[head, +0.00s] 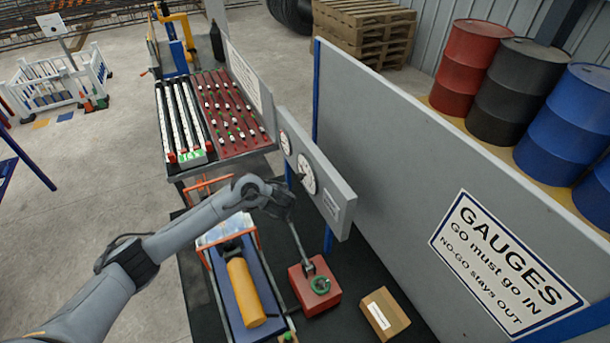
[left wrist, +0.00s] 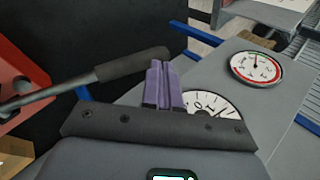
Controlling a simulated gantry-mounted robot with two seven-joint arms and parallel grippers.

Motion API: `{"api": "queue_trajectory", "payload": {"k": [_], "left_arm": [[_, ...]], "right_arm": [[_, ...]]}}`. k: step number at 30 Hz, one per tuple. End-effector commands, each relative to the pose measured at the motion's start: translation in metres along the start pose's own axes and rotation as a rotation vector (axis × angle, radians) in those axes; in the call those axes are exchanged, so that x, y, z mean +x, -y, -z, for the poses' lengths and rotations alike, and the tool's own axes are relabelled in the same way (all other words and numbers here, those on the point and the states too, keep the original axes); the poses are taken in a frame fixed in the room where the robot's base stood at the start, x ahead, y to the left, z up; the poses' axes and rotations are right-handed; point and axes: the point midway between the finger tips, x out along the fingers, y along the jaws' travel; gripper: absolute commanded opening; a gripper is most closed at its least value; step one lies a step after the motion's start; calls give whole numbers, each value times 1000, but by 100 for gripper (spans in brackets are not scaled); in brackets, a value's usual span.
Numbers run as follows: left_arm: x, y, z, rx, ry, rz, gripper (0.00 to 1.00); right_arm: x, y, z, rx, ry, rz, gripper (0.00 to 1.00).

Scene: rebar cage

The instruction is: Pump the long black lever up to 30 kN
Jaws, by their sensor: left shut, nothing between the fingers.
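My left gripper (head: 287,212) is near the lever's upper end. Its purple fingers (left wrist: 160,85) are shut and empty; I cannot tell whether they touch the grip. A large white dial (head: 307,174) sits on the grey gauge panel; in the wrist view the fingers partly hide it. Its reading is unclear. My right gripper is not seen.
A smaller dial (left wrist: 256,67) with a red and green rim is beside the large one. A yellow cylinder (head: 245,292) lies in a blue tray left of the pump, and a cardboard box (head: 385,313) is at right. The grey panel (head: 334,203) stands close behind the gripper.

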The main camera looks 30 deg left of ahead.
Motion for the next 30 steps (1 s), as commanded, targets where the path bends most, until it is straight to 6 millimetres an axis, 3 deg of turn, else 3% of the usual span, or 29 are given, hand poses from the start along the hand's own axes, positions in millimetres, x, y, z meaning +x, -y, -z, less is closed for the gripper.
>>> {"api": "queue_trajectory", "payload": {"k": [30], "left_arm": [[25, -9, -4, 1, 1, 0, 0]], "right_arm": [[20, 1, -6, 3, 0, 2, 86]]}}
